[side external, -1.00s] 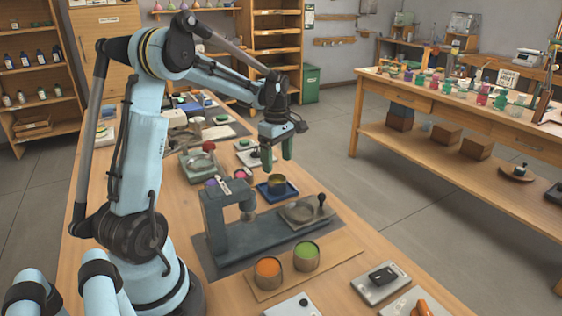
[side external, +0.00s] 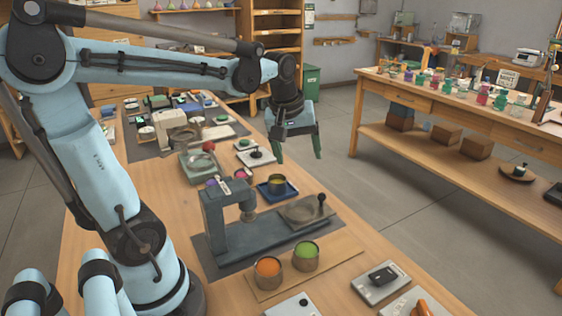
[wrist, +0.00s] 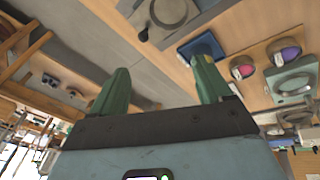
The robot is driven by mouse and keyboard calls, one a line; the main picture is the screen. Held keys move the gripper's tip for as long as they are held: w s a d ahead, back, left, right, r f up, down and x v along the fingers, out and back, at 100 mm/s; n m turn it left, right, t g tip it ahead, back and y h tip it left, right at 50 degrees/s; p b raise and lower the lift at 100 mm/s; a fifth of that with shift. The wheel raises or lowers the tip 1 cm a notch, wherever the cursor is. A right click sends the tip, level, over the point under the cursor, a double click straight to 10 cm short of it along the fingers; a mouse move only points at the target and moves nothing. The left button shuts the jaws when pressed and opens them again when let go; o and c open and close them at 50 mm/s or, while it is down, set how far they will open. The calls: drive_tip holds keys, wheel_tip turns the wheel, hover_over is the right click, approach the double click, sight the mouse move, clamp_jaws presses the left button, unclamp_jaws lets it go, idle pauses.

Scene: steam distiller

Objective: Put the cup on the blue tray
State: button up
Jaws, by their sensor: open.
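The blue tray (side external: 263,188) lies on the bench beyond the grey press stand. A small round brass-coloured cup (side external: 278,184) stands upright on it in the side view. My gripper (side external: 298,149) is open and empty, in the air above and to the right of the tray, apart from the cup. In the wrist view, the blue tray (wrist: 203,42) shows just beyond the right finger of my gripper (wrist: 160,72). The cup cannot be made out clearly there.
A grey press (side external: 225,215) and a plate with a dark knob (side external: 303,211) stand in front of the tray. Cups with orange (side external: 268,271) and green (side external: 306,256) contents stand on a wooden board nearer. A scale-like device (side external: 198,166) is behind left.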

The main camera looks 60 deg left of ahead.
drive_tip(key=s+d+f+m+t, duration=0.1)
drive_tip(key=s+d+m+t, duration=0.1)
drive_tip(key=d+m, duration=0.3)
drive_tip(key=s+d+f+m+t+h, duration=0.1)
drive_tip(key=s+d+f+m+t, duration=0.1)
drive_tip(key=d+m, duration=0.3)
drive_tip(key=shift+s+d+m, duration=0.25)
drive_tip(key=shift+s+m, duration=0.55)
drive_tip(key=shift+s, duration=0.05)
drive_tip(key=shift+f, duration=0.1)
